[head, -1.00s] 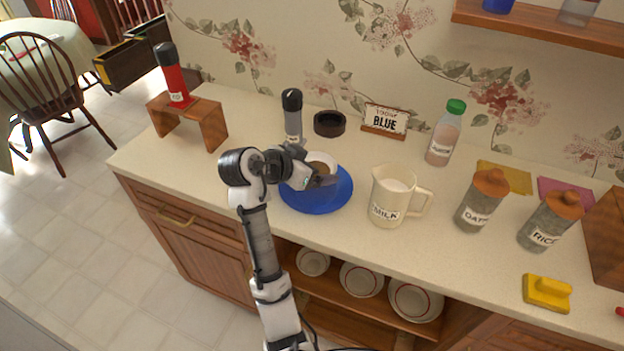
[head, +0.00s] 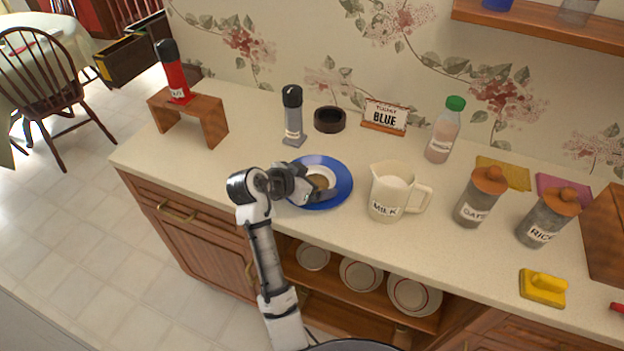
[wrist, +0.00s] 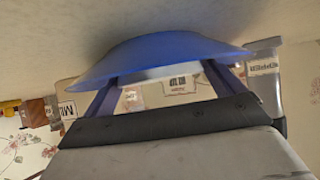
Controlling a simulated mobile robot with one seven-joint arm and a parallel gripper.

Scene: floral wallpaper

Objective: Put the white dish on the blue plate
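The blue plate (head: 341,193) lies on the counter, left of the milk jug. The white dish (head: 327,170), with a brownish middle, appears within the plate's rim in the head view, partly hidden by my gripper. My gripper (head: 315,184) is low over the plate with its fingers at the dish. In the wrist view the blue plate (wrist: 165,50) shows nearly edge-on and upside down. The two fingers of my gripper (wrist: 162,74) are well apart there, with a white strip of the dish (wrist: 158,75) between them. I cannot tell whether they press on it.
The milk jug (head: 390,195) stands close to the plate's right. A wooden stand (head: 205,115) is at left. The counter's front left is clear.

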